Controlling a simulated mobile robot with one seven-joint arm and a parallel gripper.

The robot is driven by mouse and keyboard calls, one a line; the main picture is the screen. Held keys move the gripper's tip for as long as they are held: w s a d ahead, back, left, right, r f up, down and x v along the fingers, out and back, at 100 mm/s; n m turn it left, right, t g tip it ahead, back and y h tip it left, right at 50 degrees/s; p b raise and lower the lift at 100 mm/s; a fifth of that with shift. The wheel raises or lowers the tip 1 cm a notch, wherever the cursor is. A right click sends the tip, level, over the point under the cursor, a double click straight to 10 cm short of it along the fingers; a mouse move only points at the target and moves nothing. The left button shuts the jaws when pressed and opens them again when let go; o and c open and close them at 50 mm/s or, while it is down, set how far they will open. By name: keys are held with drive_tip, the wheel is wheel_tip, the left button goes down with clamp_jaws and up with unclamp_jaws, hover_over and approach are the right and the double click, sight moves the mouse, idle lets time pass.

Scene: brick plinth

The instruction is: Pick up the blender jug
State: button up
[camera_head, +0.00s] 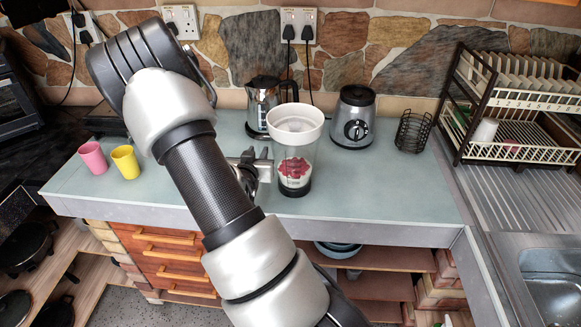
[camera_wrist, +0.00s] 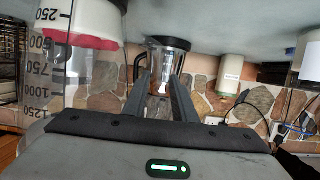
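The blender jug (camera_head: 309,160) is clear, with a wide white top and red and white contents above a dark base. It stands upright on the counter in the head view. In the wrist view its clear wall (camera_wrist: 85,92) with printed volume marks fills the left side. My gripper (camera_head: 262,168) is just left of the jug in the head view, partly hidden by my arm. In the wrist view its two fingers (camera_wrist: 161,77) are apart with nothing held between them. The jug is outside the fingers, and I cannot tell whether they touch it.
A kettle (camera_head: 262,106) stands behind the jug and a silver appliance base (camera_head: 353,120) behind right. A black wire holder (camera_head: 412,132) and dish rack (camera_head: 515,105) are farther right. Pink (camera_head: 93,157) and yellow (camera_head: 125,161) cups stand left. The counter (camera_head: 385,190) is clear right of the jug.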

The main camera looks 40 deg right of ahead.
clamp_jaws()
idle(1.1)
drive_tip(key=shift+r, duration=0.1)
